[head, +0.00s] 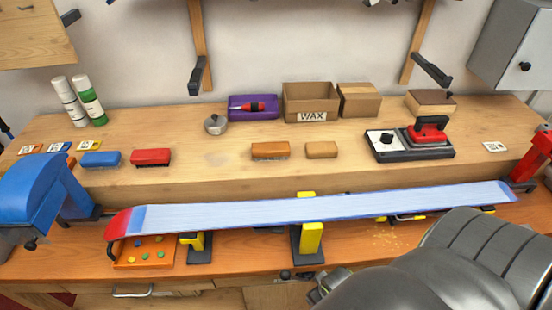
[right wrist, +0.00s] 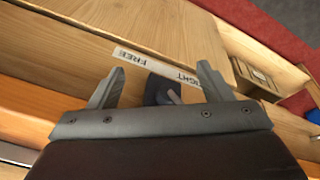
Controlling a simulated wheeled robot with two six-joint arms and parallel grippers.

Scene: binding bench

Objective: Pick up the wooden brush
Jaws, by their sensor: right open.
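A wooden brush, an orange-brown block with a darker lower edge (head: 270,150), lies on the raised wooden shelf of the bench, near its middle. My right arm comes in from the lower right in the head view. In the right wrist view my right gripper (right wrist: 160,85) has its two fingers spread wide apart. A dark object with a grey part (right wrist: 160,92) shows between and beyond them; I cannot tell whether it is touched. The brush is not recognisable in the right wrist view. My left gripper is not in view.
A blue brush (head: 100,160), a red brush (head: 150,157) and a tan block (head: 321,149) share the shelf. A red waxing iron (head: 428,130) stands right. A long pale-blue snowboard or ski (head: 330,209) lies in front on supports. A blue vise (head: 40,185) stands left.

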